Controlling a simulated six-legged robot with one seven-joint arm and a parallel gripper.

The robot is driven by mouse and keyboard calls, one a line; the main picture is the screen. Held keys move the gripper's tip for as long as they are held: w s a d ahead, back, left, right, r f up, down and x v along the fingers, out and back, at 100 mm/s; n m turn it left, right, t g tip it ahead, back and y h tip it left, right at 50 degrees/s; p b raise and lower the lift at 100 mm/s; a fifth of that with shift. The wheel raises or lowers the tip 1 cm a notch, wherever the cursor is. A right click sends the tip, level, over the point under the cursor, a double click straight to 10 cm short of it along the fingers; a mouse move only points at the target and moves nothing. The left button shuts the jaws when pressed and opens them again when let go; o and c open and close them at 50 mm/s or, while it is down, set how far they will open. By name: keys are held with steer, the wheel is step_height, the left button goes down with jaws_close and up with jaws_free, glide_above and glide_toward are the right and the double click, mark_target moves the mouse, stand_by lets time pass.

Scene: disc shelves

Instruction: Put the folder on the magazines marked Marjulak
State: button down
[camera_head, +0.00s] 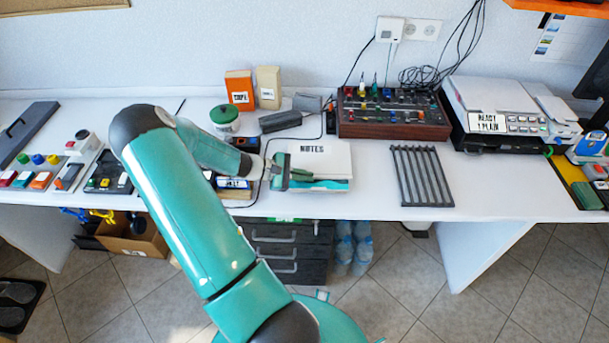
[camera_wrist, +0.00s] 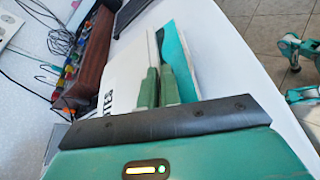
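A white item marked NOTES (camera_head: 318,156) lies on the white desk in the head view. A teal layer (camera_head: 325,185) shows along its front edge. Which of these is the folder is not clear. In the wrist view the white NOTES surface (camera_wrist: 118,80) is on the left and the teal sheet (camera_wrist: 180,62) on the right. My gripper (camera_head: 300,175) is at the left front edge of this stack. Its two green fingers (camera_wrist: 158,84) are close together; whether they pinch an edge is not clear. No Marjulak lettering is readable.
A blue-and-white labelled item (camera_head: 233,183) lies left of my gripper, partly hidden by my arm. A dark slatted rack (camera_head: 421,176) lies to the right. A mixer board (camera_head: 391,115) and a dark grey case (camera_head: 281,121) stand behind. The desk's front edge is close.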

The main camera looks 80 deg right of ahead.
steer(key=c, duration=1.6)
jaws_free()
steer(key=shift+r, duration=0.15)
steer(key=v, duration=1.2)
steer(key=w+a+r+t+y, duration=0.1)
steer(key=w+a+r+t, duration=0.35)
steer(key=a, duration=0.35)
steer(key=w+a+r+t, duration=0.35)
steer(key=a+r, duration=0.25)
steer(key=a, duration=0.2)
steer(key=w+a+r+t+y, duration=0.1)
steer(key=w+a+r+t, duration=0.2)
steer(key=w+a+r, duration=0.45)
steer(key=s+a+r+t+y, duration=0.1)
steer(key=s+a+r+t, duration=0.2)
steer(key=a, duration=0.8)
steer(key=s+a+r+n+t+y, duration=0.1)
steer(key=s+a+r+t, duration=0.3)
steer(key=a, duration=0.8)
step_height(320, 180, up, 2)
steer(key=shift+s+r+y, duration=0.15)
steer(key=shift+s+y, duration=0.35)
steer(key=shift+s, duration=0.3)
